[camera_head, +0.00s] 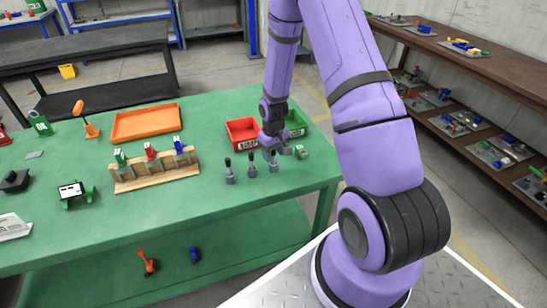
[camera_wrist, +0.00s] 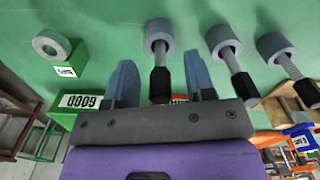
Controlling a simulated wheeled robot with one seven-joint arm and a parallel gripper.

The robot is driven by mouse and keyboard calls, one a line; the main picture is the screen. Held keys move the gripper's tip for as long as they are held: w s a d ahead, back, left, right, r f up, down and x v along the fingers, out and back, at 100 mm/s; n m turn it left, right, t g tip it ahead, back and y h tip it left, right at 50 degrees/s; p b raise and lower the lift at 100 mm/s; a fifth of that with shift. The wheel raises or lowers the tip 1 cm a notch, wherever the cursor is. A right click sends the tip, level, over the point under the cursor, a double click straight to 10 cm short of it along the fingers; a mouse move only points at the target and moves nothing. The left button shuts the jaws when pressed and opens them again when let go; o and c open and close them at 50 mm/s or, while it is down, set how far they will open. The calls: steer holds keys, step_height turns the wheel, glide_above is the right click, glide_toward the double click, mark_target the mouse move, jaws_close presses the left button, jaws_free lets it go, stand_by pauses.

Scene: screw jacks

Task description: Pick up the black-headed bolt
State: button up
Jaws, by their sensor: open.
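Three grey bolts with black upper ends stand upright in a row on the green table. In the head view they are the left bolt (camera_head: 229,173), the middle bolt (camera_head: 252,167) and the right bolt (camera_head: 274,165). My gripper (camera_head: 277,152) is just above the right bolt. In the wrist view the open fingers (camera_wrist: 160,62) straddle the nearest bolt (camera_wrist: 158,36) in the picture, with its black end (camera_wrist: 160,86) between them. I cannot tell whether the fingers touch it. The other two bolts (camera_wrist: 223,41) (camera_wrist: 274,45) stand to the right there.
A red bin (camera_head: 240,127) and a green bin (camera_head: 297,121) stand behind my gripper. A wooden rack (camera_head: 155,172) with coloured parts and an orange tray (camera_head: 146,122) are further left.

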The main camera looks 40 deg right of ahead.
steer(key=shift+c, duration=0.3)
jaws_close()
